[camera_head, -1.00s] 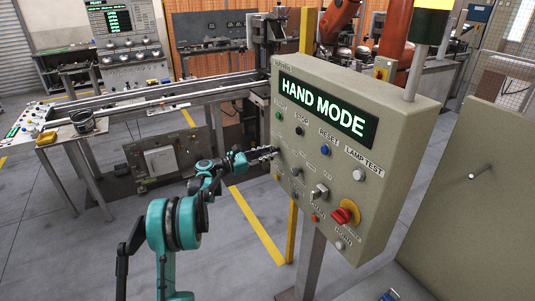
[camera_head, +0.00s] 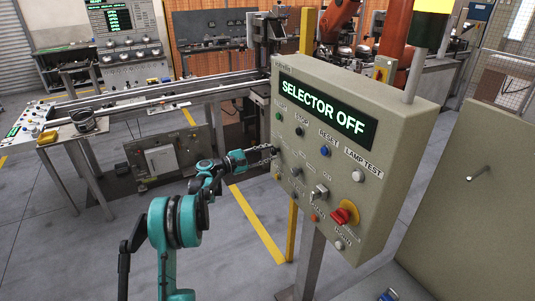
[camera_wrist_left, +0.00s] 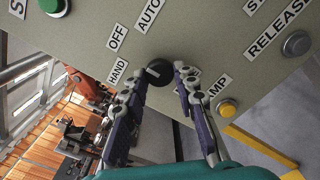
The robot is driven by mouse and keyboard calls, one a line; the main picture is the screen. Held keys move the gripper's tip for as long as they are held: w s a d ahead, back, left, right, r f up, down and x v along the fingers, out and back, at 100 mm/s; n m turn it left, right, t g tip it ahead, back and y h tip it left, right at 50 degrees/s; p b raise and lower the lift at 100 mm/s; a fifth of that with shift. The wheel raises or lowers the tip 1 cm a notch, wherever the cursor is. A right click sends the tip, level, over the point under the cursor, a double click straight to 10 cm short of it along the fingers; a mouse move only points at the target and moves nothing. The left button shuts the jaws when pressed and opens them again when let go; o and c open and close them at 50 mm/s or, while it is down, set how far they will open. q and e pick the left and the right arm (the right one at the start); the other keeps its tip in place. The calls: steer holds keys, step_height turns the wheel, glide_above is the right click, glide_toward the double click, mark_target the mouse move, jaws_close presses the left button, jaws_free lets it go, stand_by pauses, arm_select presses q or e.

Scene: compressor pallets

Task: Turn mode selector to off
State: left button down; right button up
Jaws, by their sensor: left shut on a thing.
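The control panel (camera_head: 345,205) is a beige box on a post, and its display (camera_head: 321,112) reads SELECTOR OFF. My left gripper (camera_head: 275,150) reaches the panel's left side from the left. In the left wrist view, my left gripper (camera_wrist_left: 165,75) has its fingers on either side of a black round selector knob (camera_wrist_left: 158,72) with a pale pointer mark, and is shut on it. The labels HAND, OFF (camera_wrist_left: 117,37) and AUTO sit around the knob. The gripper mostly hides the knob in the head view. My right gripper is not in view.
A red rotary switch on a yellow plate (camera_head: 344,214), a grey toggle (camera_head: 319,193), and push buttons such as the blue RESET (camera_head: 324,150) sit on the same panel. A conveyor (camera_head: 160,97) runs behind. A yellow post (camera_head: 292,230) stands beside the panel. Open floor lies below my arm.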

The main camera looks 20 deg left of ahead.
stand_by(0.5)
arm_select(q)
steer(key=c, duration=1.2)
jaws_free()
steer(key=shift+o, duration=0.2)
steer(key=v, duration=1.2)
